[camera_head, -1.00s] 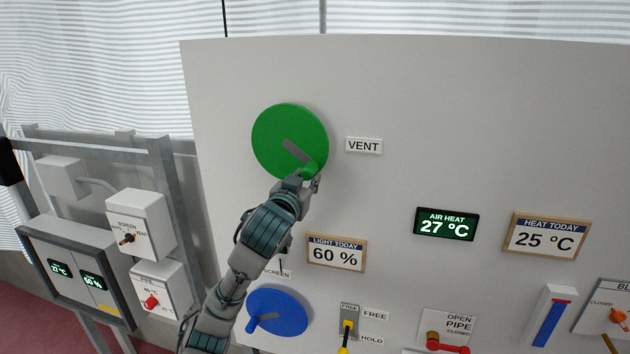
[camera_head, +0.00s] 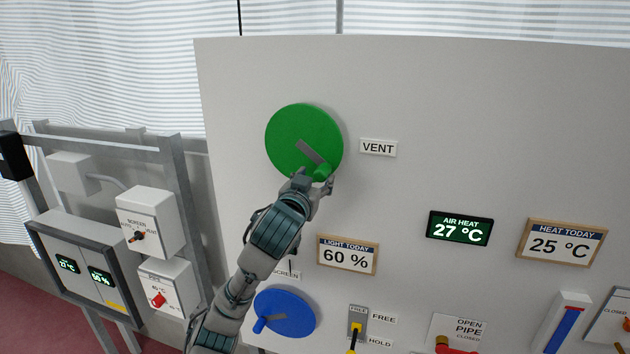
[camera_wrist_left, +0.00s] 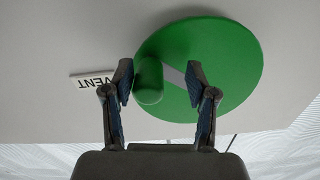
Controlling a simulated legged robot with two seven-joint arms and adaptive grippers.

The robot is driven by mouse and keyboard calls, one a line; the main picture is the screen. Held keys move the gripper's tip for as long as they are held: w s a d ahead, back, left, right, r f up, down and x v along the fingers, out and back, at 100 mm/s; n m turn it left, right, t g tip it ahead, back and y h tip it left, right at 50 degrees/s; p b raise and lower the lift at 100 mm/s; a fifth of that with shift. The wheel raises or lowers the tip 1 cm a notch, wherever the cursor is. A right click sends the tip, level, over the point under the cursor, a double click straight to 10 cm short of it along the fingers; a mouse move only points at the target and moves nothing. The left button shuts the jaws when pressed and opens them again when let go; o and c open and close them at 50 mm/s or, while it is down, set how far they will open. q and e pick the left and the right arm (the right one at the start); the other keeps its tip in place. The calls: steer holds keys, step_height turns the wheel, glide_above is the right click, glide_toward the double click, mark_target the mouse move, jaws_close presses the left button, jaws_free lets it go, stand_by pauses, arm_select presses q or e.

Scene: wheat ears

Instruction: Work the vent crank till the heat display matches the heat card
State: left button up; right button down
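The green vent crank (camera_head: 296,130) is a round disc on the pale panel with a grey bar and a green knob (camera_head: 322,172) at its lower right. My left gripper (camera_head: 318,184) is at the knob. In the left wrist view, the knob (camera_wrist_left: 149,82) sits between the spread fingers of my left gripper (camera_wrist_left: 162,88), nearer one finger; a gap shows on the other side. The air heat display (camera_head: 460,229) reads 27 °C. The heat card (camera_head: 562,243) reads 25 °C. My right gripper is not in view.
Below are a blue crank (camera_head: 290,312), a light card (camera_head: 347,256) reading 60 %, a free/hold lever (camera_head: 356,325) and a red pipe handle (camera_head: 450,347). Control boxes (camera_head: 150,222) stand on a frame at left. The panel right of the VENT label (camera_head: 378,148) is bare.

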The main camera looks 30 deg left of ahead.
arm_select(q)
steer(key=shift+s, duration=0.2)
steer(key=v, duration=1.1)
steer(key=shift+s+d, duration=0.15)
steer(key=shift+s, duration=0.15)
steer(key=shift+f, duration=0.1)
steer(key=shift+c, duration=0.2)
